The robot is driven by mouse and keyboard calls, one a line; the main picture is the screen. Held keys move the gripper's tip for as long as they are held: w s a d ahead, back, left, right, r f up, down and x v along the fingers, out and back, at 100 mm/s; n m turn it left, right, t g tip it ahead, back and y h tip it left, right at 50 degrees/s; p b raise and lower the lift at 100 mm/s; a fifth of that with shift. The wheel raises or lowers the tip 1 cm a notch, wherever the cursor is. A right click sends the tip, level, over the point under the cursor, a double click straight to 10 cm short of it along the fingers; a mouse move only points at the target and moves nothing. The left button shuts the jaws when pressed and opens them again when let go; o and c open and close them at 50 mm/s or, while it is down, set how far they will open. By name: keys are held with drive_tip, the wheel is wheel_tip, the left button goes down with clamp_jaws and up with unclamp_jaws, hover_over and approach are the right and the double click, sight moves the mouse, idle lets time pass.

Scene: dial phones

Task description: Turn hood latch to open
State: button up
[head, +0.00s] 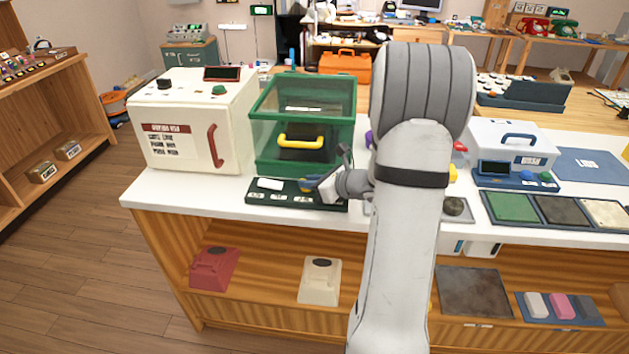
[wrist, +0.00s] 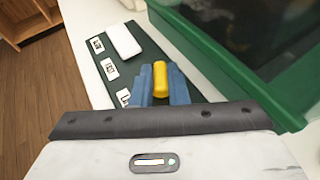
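The hood (head: 262,135) is a green-framed, clear-walled case on the white counter, and it looks closed. A yellow handle (head: 300,141) is on its front; I cannot make out a separate latch. My gripper (head: 310,185) is low in front of the hood, over a dark green labelled strip (head: 262,196). In the wrist view, the blue fingers of my gripper (wrist: 160,82) sit against both sides of a small yellow piece (wrist: 160,75). The hood's green frame (wrist: 225,65) is to their right. The underside of the yellow piece is hidden.
A white block (head: 270,184) lies on the strip's left part. A cream box with a red handle (head: 195,120) stands left of the hood. My arm hides the counter to the right. A blue-based device (head: 515,180) and colored pads (head: 515,207) lie beyond it.

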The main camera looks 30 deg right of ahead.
drive_tip(key=o, duration=0.4)
drive_tip(key=shift+o, duration=0.2)
drive_tip(key=shift+s, duration=0.1)
drive_tip(key=v, duration=0.7)
drive_tip(key=shift+s+d+r, duration=0.1)
drive_tip(key=shift+s+r, duration=0.05)
drive_tip(key=shift+s, duration=0.15)
